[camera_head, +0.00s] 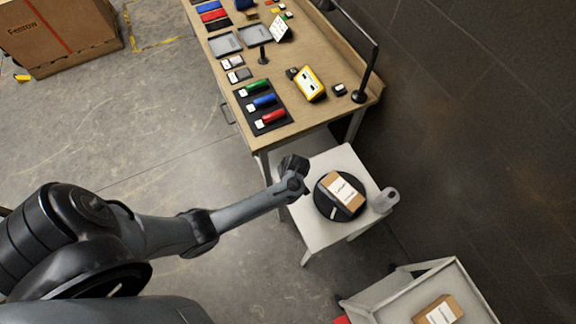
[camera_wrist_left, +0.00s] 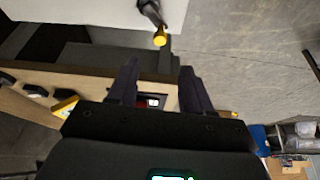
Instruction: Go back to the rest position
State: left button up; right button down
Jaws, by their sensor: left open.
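My left arm comes in from the left in the head view. Its dark end, with the left gripper (camera_head: 293,168), is above the floor between the wooden workbench (camera_head: 330,115) and the white stool (camera_head: 325,158). In the left wrist view the left gripper (camera_wrist_left: 157,78) has its two dark fingers apart, with nothing held between them. My right gripper is not in view.
A pale cart (camera_head: 393,291) stands lower right. The bench holds several tools and trays. Floor at left is open before a large carton (camera_head: 55,35).

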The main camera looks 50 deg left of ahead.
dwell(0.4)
pick_arm(q)
jog(key=s+d+f+m+g+h, duration=0.1)
jog(key=s+d+f+m, duration=0.15)
jog(key=s, duration=1.35)
jog(key=s+d+r+m+t+h, duration=0.1)
jog(key=d+r+m, duration=0.2)
jog(key=r, duration=0.5)
jog(key=d+r+m+t+h, duration=0.1)
jog(key=d+r+m, duration=0.2)
jog(key=r+m, duration=0.2)
jog(key=s+d+r+m+h, duration=0.1)
jog(key=d+r+m, duration=0.2)
jog(key=r, duration=0.8)
jog(key=shift+s+r+m+t+p, duration=0.15)
jog(key=shift+s+m+t+p, duration=0.2)
jog(key=shift+m, duration=0.7)
